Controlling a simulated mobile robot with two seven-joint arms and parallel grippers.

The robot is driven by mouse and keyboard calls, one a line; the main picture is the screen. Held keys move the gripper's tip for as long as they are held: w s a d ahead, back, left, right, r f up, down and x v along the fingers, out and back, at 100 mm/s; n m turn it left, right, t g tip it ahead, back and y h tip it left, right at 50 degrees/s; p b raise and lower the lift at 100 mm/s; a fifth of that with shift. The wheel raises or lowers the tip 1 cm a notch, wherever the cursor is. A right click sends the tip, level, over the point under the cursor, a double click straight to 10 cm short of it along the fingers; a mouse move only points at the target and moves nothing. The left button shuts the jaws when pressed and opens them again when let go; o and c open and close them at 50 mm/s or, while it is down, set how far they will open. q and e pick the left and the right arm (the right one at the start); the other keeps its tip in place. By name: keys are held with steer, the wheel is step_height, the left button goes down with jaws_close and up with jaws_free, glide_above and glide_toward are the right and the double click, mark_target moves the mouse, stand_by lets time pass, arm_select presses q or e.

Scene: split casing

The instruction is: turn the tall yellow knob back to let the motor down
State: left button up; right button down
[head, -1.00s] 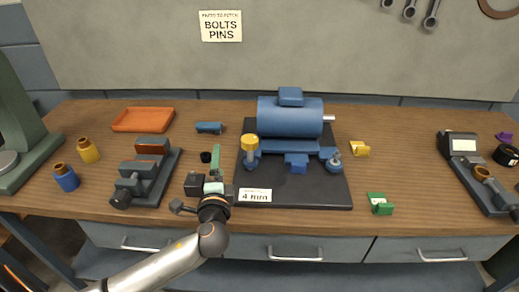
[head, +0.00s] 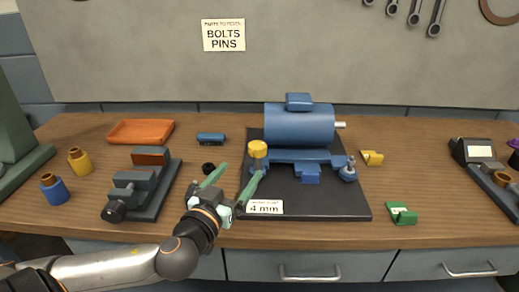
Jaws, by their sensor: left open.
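The tall yellow knob (head: 258,149) stands upright at the left front of the blue motor (head: 299,126). The motor rests on its blue base on a dark plate (head: 330,207). My left gripper (head: 231,178) is open, its two green fingers spread and pointing away toward the back. The right finger reaches close to the foot of the knob; I cannot tell whether it touches. Nothing is between the fingers. A lower blue-grey knob (head: 349,170) sits at the motor's right foot. My right gripper is not in view.
A white "4 mm" label (head: 265,207) lies at the plate's front edge. A dark vise (head: 142,186) stands left of my gripper, with a small black cap (head: 208,168) nearby. An orange tray (head: 141,132) is at the back left.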

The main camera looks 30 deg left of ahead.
mark_target(254, 153)
arm_select(q)
steer(key=w, duration=0.3)
steer(key=w+a+p, duration=0.1)
steer(key=w, duration=0.2)
steer(key=w+a, duration=0.1)
steer(key=w, duration=0.3)
steer(key=shift+a+r, duration=0.1)
steer(key=shift+w+a, duration=0.1)
steer(key=shift+w, duration=0.65)
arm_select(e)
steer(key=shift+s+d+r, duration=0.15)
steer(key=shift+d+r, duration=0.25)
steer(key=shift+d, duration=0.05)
arm_select(q)
steer(key=c, duration=1.4)
steer(key=shift+o, duration=0.2)
